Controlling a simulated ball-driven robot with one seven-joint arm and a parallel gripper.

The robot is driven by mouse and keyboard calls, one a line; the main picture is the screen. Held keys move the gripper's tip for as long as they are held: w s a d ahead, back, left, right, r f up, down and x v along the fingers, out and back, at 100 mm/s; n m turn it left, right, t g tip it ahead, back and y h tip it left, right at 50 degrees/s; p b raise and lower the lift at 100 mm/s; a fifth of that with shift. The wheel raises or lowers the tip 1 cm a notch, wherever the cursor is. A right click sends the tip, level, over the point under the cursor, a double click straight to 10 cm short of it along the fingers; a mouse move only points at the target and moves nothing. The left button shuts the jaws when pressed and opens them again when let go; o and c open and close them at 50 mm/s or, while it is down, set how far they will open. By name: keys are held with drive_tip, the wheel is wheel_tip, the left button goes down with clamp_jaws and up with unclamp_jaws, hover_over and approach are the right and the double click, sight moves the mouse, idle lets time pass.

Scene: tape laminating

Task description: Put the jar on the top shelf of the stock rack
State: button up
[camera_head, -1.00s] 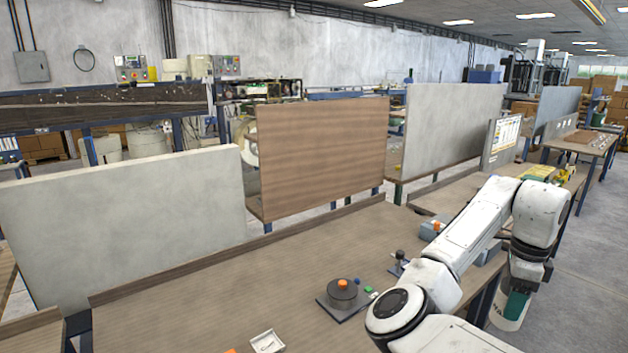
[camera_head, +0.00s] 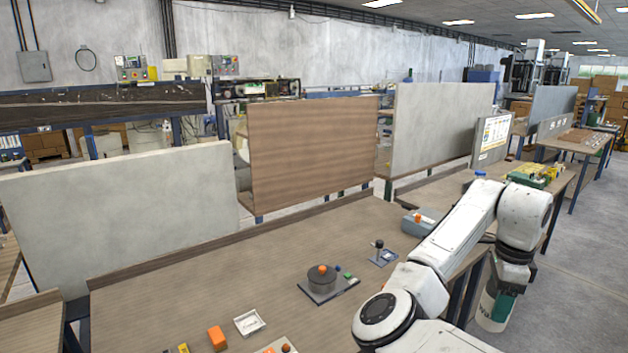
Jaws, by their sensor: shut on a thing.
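My gripper (camera_head: 504,298) hangs down at the lower right, beside the front edge of the workbench and over the grey floor. It is shut on a pale jar (camera_head: 488,318) with dark lettering. A dark green part at the wrist end covers some of the jar. The jar looks roughly upright and clear of the bench; its contact with the fingers is too small to make out. I cannot pick out a stock rack or its top shelf in this view.
A long brown workbench (camera_head: 190,290) lies in front, with an orange-knobbed device (camera_head: 321,278), an orange block (camera_head: 217,338) and a white tray (camera_head: 249,322). Grey and wooden panels (camera_head: 312,148) stand behind it. Open floor (camera_head: 590,270) lies to the right.

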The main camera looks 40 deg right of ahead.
drive_tip(key=w+a+f+n, duration=0.5)
drive_tip(key=w+a+n, duration=0.4)
drive_tip(key=w+a, duration=0.15)
drive_tip(key=w+a+f+n, duration=0.6)
drive_tip(key=w+a+n, duration=0.25)
drive_tip(key=a, duration=0.25)
drive_tip(key=w+a+f+n, duration=0.1)
drive_tip(key=a+f+n, duration=0.2)
drive_tip(key=a+n, duration=0.35)
drive_tip(key=w+a+f+n, duration=0.1)
drive_tip(key=a+f+n, duration=0.2)
drive_tip(key=a, duration=0.6)
drive_tip(key=w+a+f+n, duration=0.1)
drive_tip(key=a+f+n, duration=0.25)
drive_tip(key=a, duration=0.45)
drive_tip(key=s+f+b, duration=0.4)
drive_tip(key=f+b, duration=0.6)
drive_tip(key=f, duration=0.4)
drive_tip(key=shift+s+d+f, duration=0.15)
drive_tip(key=shift+d+f, duration=0.1)
drive_tip(key=shift+d, duration=0.15)
